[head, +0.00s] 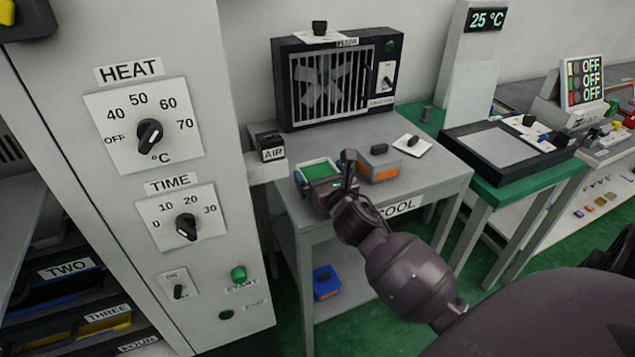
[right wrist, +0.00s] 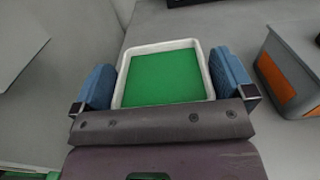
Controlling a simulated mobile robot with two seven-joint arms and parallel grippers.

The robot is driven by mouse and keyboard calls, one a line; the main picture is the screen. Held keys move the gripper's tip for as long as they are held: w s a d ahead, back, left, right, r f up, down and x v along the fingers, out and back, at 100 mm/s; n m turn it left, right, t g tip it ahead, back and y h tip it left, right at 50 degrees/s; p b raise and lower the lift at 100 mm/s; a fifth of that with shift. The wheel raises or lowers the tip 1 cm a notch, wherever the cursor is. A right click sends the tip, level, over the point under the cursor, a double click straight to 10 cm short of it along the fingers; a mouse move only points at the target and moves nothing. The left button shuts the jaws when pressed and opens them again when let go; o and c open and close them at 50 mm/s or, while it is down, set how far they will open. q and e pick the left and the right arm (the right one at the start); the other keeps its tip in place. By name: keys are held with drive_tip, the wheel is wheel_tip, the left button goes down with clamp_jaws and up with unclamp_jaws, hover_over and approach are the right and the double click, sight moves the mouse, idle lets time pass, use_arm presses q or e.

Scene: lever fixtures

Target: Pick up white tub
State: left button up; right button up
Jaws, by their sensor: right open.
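The white tub (head: 322,164) has a white rim and a flat green inside, and it sits upright on the grey table labelled COOL. My right gripper (head: 318,182) is down at the tub in the head view, and its wrist hides part of the tub's near side. In the right wrist view the tub (right wrist: 165,73) lies between the two blue fingers of my right gripper (right wrist: 163,82), one on its left and one on its right. The jaws are open; whether either finger touches the tub I cannot tell.
A grey-and-orange box (head: 379,168) stands right of the tub, and shows also in the wrist view (right wrist: 288,70). A barred fan unit (head: 338,82) stands behind. A small AIR box (head: 271,147) is at the back left. The HEAT cabinet (head: 140,210) rises at left.

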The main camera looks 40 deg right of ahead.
drive_tip(key=shift+w, duration=0.25)
drive_tip(key=shift+c, duration=0.3)
drive_tip(key=c, duration=0.6)
drive_tip(key=shift+c, duration=0.2)
drive_tip(key=shift+r, duration=0.2)
